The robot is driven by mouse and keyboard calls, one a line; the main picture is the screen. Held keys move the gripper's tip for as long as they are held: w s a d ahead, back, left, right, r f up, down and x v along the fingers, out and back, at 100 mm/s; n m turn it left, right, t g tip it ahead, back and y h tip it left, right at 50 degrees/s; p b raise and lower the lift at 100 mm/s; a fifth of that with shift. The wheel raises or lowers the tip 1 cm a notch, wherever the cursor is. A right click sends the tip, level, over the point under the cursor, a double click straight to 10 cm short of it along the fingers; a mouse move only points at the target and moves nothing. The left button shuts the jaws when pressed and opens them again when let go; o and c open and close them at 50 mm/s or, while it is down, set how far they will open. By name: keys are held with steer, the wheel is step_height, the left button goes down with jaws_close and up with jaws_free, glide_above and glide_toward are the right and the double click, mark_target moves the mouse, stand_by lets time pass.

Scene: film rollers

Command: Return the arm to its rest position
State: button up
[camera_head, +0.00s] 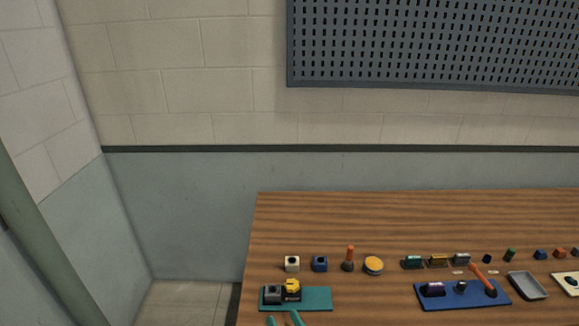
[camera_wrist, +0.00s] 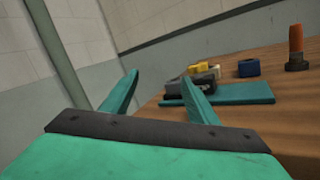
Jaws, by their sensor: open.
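My gripper (camera_wrist: 158,95) is open in the wrist view, with its two teal fingers apart and nothing between them. Its fingertips also show at the bottom edge of the head view (camera_head: 284,319), just in front of a teal mat (camera_head: 318,298). The rest of my arm is out of the head view. On the mat stand a dark grey block (camera_head: 272,294) and a yellow-and-black piece (camera_head: 292,289). In the wrist view the right finger partly covers the dark block and the mat (camera_wrist: 240,93).
The wooden table (camera_head: 400,215) has free room at the back. A white block (camera_head: 292,264), a blue block (camera_head: 320,264), an orange-handled tool (camera_head: 349,258) and a yellow disc (camera_head: 373,265) stand behind the mat. A blue mat (camera_head: 465,301) and grey tray (camera_head: 526,286) lie right.

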steer(key=s+f+n+g+h, duration=0.1)
steer(key=s+n+h, duration=0.8)
steer(key=s+n, duration=2.5)
steer(key=shift+s+d+f+n+g, duration=0.15)
steer(key=shift+s+d+n+g, duration=0.2)
steer(key=shift+n+g, duration=0.4)
